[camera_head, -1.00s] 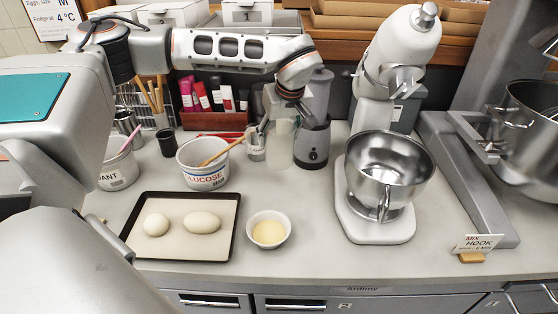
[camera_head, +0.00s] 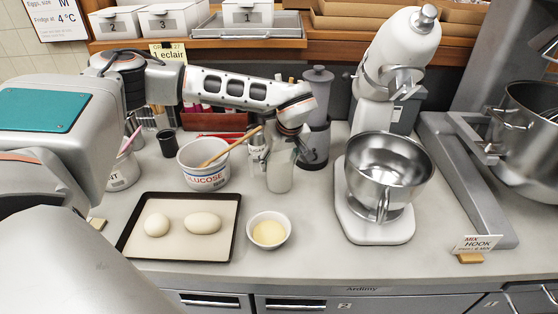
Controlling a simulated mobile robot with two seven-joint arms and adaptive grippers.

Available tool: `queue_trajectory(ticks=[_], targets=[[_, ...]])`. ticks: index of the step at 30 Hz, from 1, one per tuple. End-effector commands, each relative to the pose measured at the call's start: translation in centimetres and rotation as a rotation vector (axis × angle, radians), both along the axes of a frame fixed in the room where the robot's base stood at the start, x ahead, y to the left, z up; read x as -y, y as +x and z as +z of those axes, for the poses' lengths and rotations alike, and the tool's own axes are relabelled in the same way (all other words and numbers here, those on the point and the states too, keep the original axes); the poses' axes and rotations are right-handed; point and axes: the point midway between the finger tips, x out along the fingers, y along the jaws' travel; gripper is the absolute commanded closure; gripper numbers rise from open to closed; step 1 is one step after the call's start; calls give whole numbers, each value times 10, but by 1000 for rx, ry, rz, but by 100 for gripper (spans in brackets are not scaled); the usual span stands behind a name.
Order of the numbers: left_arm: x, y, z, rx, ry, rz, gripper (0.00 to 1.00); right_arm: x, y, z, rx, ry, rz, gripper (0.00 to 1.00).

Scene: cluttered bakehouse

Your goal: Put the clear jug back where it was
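The clear jug (camera_head: 279,172) is upright at the middle of the worktop, behind the small bowl of yellow contents and right of the white tub. My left gripper (camera_head: 273,150) comes down from above at the jug's upper part and appears shut on it; the arm's wrist partly hides the contact. I cannot tell whether the jug's base touches the worktop. My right gripper is not in view.
A dark grey grinder-like appliance (camera_head: 318,120) stands close behind the jug. The white tub (camera_head: 204,178) with a wooden spoon, a small bowl (camera_head: 269,244), a dough tray (camera_head: 230,236) and a stand mixer (camera_head: 374,229) surround it. Bare worktop lies between bowl and mixer.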

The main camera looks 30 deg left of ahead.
Motion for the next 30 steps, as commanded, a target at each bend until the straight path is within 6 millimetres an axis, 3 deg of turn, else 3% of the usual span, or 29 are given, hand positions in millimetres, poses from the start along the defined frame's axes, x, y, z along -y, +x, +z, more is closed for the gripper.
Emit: queue_trajectory(ticks=[2,3,4,5,17,23,30], targets=[[0,0,-3,-1,1,-1,67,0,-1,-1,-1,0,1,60],[0,0,-2,0,0,0,35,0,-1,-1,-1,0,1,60],[0,0,-2,0,0,0,27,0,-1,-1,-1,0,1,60],[0,0,-2,0,0,0,26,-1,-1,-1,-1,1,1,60],[0,0,2,1,-1,0,26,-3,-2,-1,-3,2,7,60],[10,-5,30,5,-1,-2,26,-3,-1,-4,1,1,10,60],[25,-17,76,4,0,-2,26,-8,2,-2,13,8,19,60]])
